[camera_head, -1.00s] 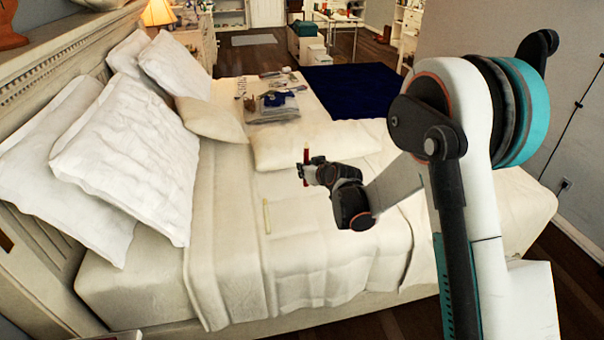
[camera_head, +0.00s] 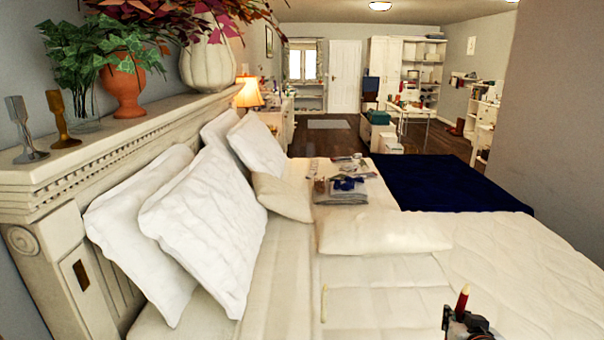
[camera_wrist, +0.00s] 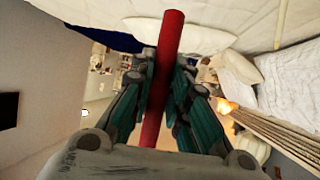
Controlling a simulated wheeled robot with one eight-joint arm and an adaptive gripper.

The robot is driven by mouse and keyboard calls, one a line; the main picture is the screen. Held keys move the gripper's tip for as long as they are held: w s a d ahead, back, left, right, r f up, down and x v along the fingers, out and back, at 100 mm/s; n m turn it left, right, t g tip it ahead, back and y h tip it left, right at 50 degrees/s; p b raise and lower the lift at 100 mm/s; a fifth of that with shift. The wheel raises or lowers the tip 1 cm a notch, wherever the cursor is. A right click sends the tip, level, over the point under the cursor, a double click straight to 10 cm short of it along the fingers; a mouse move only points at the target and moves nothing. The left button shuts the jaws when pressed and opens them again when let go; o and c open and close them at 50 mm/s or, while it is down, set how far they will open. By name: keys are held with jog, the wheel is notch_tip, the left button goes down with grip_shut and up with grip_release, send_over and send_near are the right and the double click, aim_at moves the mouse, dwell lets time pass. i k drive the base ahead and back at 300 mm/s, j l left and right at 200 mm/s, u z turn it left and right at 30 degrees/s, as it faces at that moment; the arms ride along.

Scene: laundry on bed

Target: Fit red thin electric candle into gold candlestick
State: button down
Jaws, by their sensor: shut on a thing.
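The red thin candle (camera_head: 461,302) stands upright in my gripper (camera_head: 464,318) at the lower right of the head view, above the bed; its tip is pale. In the wrist view the red candle (camera_wrist: 161,85) runs between the fingers of my gripper (camera_wrist: 165,90), which are shut on it. The gold candlestick (camera_head: 60,118) stands on the headboard shelf at the far left of the head view, well away from my gripper. A silver candlestick (camera_head: 22,130) stands beside it, to its left.
A glass vase (camera_head: 84,122) with ivy, an orange pot (camera_head: 122,85) and a white vase (camera_head: 206,65) stand on the headboard shelf (camera_head: 120,128). White pillows (camera_head: 190,225) lean below it. A pale thin candle (camera_head: 324,303) lies on the bed. Folded clothes (camera_head: 342,188) lie further back.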

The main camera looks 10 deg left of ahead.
aim_at(55, 107)
jog(key=u, duration=2)
